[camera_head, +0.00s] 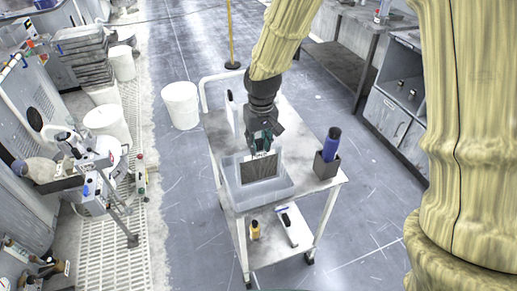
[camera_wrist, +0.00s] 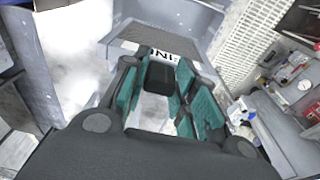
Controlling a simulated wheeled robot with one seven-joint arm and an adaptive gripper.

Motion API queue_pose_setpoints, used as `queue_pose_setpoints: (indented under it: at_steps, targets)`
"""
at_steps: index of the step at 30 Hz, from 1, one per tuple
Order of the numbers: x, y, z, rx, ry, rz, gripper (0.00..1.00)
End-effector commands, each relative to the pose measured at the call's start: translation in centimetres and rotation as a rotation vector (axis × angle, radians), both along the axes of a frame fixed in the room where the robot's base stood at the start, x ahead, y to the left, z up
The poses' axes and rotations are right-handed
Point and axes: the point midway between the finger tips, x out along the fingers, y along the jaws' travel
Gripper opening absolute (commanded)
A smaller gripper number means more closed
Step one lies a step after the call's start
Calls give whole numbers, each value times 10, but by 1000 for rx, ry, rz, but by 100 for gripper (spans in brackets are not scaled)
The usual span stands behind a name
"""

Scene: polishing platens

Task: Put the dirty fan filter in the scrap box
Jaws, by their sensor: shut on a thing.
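The fan filter (camera_head: 259,170) is a flat dark grey panel with a light upper edge. It is upright in my gripper (camera_head: 262,146), at a translucent plastic box (camera_head: 230,188) on the cart. Whether its lower edge touches the box floor cannot be told. In the wrist view the teal-padded fingers of my gripper (camera_wrist: 165,75) are closed on the filter (camera_wrist: 135,32), which bears a white label with dark letters. The fingers hide part of it. I see no marking that names a scrap box.
The box stands on a grey metal cart (camera_head: 215,125) with a dark holder and blue-topped item (camera_head: 331,145) at right. The lower shelf holds a small yellow bottle (camera_head: 255,230). White bins (camera_head: 180,105) stand on the floor at left. A machine (camera_head: 95,170) is farther left.

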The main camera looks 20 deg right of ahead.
Motion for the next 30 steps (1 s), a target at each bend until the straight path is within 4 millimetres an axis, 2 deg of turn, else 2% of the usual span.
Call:
queue_pose_setpoints:
  at_steps: [9, 21, 22, 25, 30]
  targets:
    - [0, 1, -31, 0, 0, 2, 0]
    - [0, 1, -35, 0, 0, 2, 0]
    - [0, 1, -36, 0, 0, 2, 30]
    - [0, 1, -35, 0, 0, 2, 48]
    - [0, 1, -35, 0, 0, 2, 49]
